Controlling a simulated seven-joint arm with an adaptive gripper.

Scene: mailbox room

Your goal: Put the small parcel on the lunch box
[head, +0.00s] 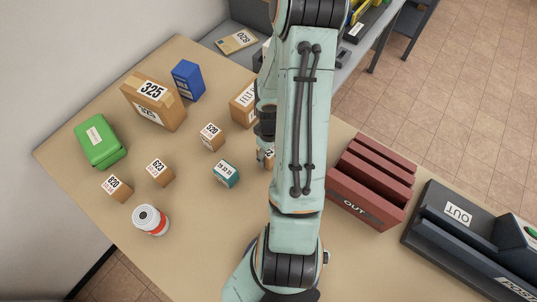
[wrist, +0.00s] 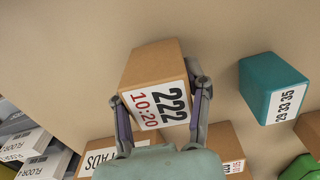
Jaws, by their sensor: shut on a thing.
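The small parcel is a brown box with a white label reading 222 and 10:20; it shows in the wrist view (wrist: 153,67). My gripper (wrist: 158,102) is shut on it, with one finger on each side. In the head view my gripper (head: 266,158) is mostly behind my arm, and only a sliver of the parcel (head: 270,153) shows. I cannot tell whether the parcel touches the table. The green lunch box (head: 99,141), with a white label on its lid, stands at the table's left side, well away from my gripper. Its top is bare apart from the label.
A teal box (head: 226,173) stands just left of my gripper. Small brown boxes (head: 211,137), (head: 160,172), (head: 117,188) and a white-red jar (head: 150,219) stand between it and the lunch box. A large brown box (head: 153,101) and blue box (head: 188,80) stand behind. A red OUT sorter (head: 371,182) is right.

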